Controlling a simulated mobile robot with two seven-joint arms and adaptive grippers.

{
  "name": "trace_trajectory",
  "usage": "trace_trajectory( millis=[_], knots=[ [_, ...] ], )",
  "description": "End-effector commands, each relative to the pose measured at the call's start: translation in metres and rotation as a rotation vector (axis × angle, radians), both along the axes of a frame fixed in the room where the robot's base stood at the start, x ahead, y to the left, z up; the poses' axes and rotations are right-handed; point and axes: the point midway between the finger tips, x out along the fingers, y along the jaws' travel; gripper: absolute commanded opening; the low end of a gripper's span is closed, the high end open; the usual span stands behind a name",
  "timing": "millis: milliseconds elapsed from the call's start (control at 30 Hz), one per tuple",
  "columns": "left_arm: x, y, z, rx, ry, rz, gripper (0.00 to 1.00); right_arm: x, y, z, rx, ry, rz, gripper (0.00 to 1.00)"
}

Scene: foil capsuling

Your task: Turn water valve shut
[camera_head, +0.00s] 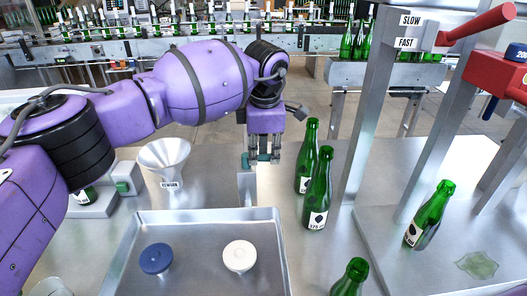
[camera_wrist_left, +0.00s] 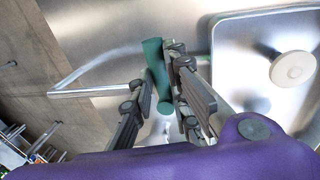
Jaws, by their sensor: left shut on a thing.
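The water valve's teal handle (camera_head: 253,159) shows at the fingertips of my left gripper (camera_head: 263,156), above the far edge of the steel table. The wrist view shows the teal bar (camera_wrist_left: 157,72) lying between the two fingers of my left gripper (camera_wrist_left: 155,80). The gripper is shut on this handle. The fingers hide part of it, and I cannot tell how far the valve is turned. An upright metal piece (camera_head: 246,188) stands just below the handle in the head view. My right gripper is not in view.
A steel tray (camera_head: 205,216) holds a blue round piece (camera_head: 156,258) and a white one (camera_head: 240,256). Green bottles (camera_head: 318,195) stand close right of the gripper. A metal frame with a red lever (camera_head: 482,24) rises at right.

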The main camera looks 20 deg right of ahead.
Motion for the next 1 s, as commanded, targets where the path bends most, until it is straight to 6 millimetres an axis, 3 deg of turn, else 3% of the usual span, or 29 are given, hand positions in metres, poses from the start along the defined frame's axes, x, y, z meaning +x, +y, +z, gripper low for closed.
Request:
trace_trajectory(
  millis=[233, 267, 400, 767, 1000],
  knots=[
    [0.001, 0.000, 0.002, -0.004, -0.003, 0.005, 0.00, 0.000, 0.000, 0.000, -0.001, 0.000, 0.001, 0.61],
    [0.001, 0.000, 0.002, -0.004, -0.003, 0.005, 0.18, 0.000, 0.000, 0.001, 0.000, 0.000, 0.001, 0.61],
    [0.001, 0.000, 0.002, -0.002, -0.002, 0.004, 0.34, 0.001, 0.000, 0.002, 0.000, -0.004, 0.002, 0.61],
    [0.000, 0.000, 0.005, -0.002, -0.002, 0.001, 0.34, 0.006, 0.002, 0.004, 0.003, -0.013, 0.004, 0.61],
    [-0.007, 0.002, 0.045, -0.001, -0.005, 0.001, 0.34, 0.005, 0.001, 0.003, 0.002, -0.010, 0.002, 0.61]
  ],
)
